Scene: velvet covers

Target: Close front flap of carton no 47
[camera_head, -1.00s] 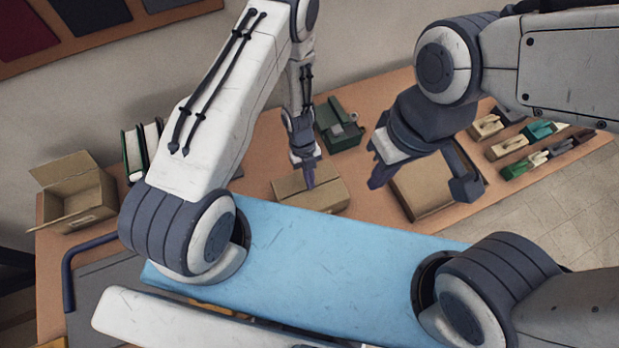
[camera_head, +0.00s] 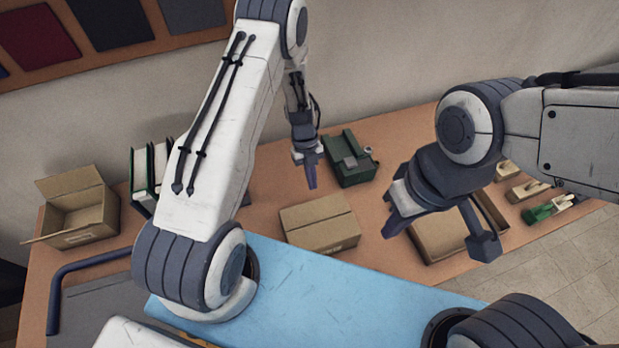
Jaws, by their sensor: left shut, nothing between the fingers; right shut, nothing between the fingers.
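An open carton (camera_head: 90,215) stands at the left end of the table. One flap is raised at its back and another sticks out low at its left front. A carton (camera_head: 318,226) with its top closed lies in the middle. Another brown carton (camera_head: 440,236) lies at the right, partly hidden by my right gripper. The carton numbers cannot be read. My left gripper (camera_head: 311,184) is shut and empty, appearing just behind the middle carton, apart from it in the picture. My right gripper (camera_head: 394,228) is shut and empty, in front of the right carton's left side.
A green device (camera_head: 349,160) stands behind the middle carton. Green and white binders (camera_head: 149,172) stand beside the open carton. Small tools (camera_head: 545,210) lie at the right end of the table (camera_head: 370,250). A dark bent tube (camera_head: 70,275) is at the lower left.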

